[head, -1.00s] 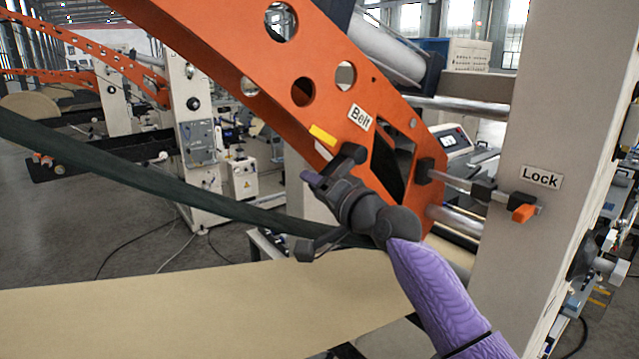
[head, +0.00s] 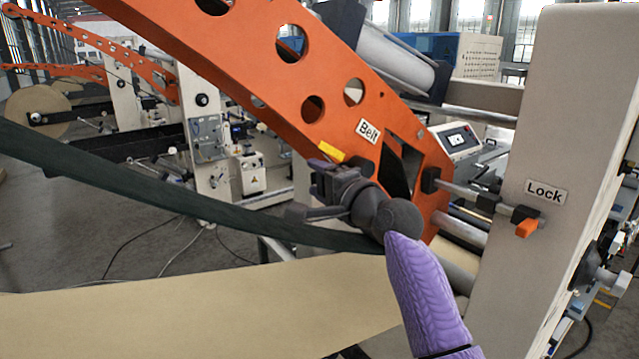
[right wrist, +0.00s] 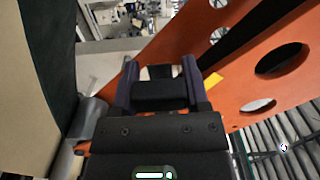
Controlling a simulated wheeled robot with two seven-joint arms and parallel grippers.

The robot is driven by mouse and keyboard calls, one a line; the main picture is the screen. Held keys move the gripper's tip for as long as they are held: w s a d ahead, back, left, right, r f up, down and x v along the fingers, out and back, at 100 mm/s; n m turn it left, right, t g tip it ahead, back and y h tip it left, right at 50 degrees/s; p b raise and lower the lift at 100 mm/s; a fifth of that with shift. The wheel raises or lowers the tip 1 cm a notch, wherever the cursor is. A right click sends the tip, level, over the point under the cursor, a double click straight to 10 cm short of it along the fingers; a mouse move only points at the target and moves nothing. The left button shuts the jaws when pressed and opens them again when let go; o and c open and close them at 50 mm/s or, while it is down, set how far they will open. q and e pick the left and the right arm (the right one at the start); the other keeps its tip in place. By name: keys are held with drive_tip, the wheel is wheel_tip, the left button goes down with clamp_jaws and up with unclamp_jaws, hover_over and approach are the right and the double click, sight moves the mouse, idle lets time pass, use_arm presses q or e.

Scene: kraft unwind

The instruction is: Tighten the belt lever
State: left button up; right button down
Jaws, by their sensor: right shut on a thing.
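The belt lever shows a yellow end (head: 331,151) at the edge of the orange arm (head: 290,75), below the "Belt" label (head: 369,131). My right gripper (head: 323,172) is right beside this end and is shut on the lever; the grip itself is mostly hidden in the head view. In the right wrist view the yellow end (right wrist: 212,80) sticks out beside the right finger of my right gripper (right wrist: 160,78), with a dark part between the fingers. My left gripper is not in view.
A dark green belt (head: 150,195) runs across behind my right wrist, above a wide kraft paper web (head: 180,310). A "Lock" lever with an orange tip (head: 526,228) sits on the beige post (head: 560,120) to the right. The orange arm stands close to my gripper.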

idle(0.4)
drive_tip(key=shift+c, duration=0.4)
unclamp_jaws()
drive_tip(key=shift+d, duration=0.1)
drive_tip(key=b+v, duration=0.3)
drive_tip(key=v, duration=0.6)
drive_tip(key=shift+s+d, duration=0.2)
drive_tip(key=shift+s, duration=0.15)
